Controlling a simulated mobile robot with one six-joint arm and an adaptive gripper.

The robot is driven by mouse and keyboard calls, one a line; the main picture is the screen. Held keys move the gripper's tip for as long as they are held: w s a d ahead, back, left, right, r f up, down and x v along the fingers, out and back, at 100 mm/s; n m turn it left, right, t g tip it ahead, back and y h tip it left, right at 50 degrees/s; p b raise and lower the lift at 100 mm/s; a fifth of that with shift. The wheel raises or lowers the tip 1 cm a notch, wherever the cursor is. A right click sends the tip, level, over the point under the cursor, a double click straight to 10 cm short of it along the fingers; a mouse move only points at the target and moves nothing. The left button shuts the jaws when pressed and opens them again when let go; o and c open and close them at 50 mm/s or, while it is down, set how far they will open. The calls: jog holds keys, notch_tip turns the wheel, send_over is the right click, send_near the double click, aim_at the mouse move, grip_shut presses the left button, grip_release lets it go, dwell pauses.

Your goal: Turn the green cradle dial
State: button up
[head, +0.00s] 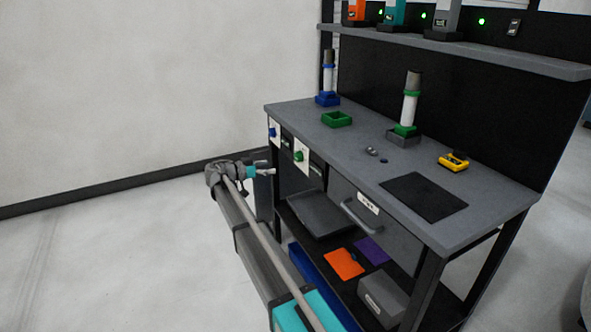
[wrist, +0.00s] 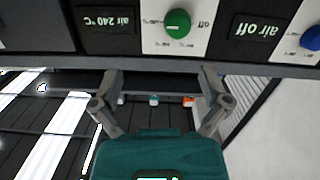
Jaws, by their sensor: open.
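The green cradle dial (head: 299,156) is a round green knob on a white plate on the side of the workbench, below its top edge. In the wrist view the green dial (wrist: 177,23) is at the top centre, with a pale pointer line on it and small lettering around it. My gripper (head: 265,168) is beside the bench, left of and slightly below the dial. In the wrist view my gripper (wrist: 160,78) has its two fingers spread, with nothing between them. The fingertips are apart from the dial.
A blue dial (head: 273,132) is on the plate beside it. Displays read "air 240 °C" (wrist: 108,20) and "air off" (wrist: 258,30). The bench top (head: 300,108) overhangs. A drawer (head: 370,215) and a grey tray (head: 318,214) are to the right. Floor left of the bench is clear.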

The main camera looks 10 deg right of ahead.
aim_at(296, 157)
jog(key=shift+w+a+f+m+t+h+b, duration=0.15)
jog(key=shift+w+a+m+h+b, duration=0.1)
jog(key=shift+w+a, duration=0.35)
jog(key=shift+w+a+r+m+t+h+b, duration=0.15)
jog(key=shift+w+a+h+b, duration=0.15)
jog(key=shift+a, duration=0.35)
jog(key=shift+w+d+f, duration=0.1)
jog(key=shift+d, duration=0.05)
jog(key=x, duration=1.3)
jog(key=shift+w+d+f, duration=0.1)
jog(key=shift+d, duration=0.15)
jog(key=c, duration=1.2)
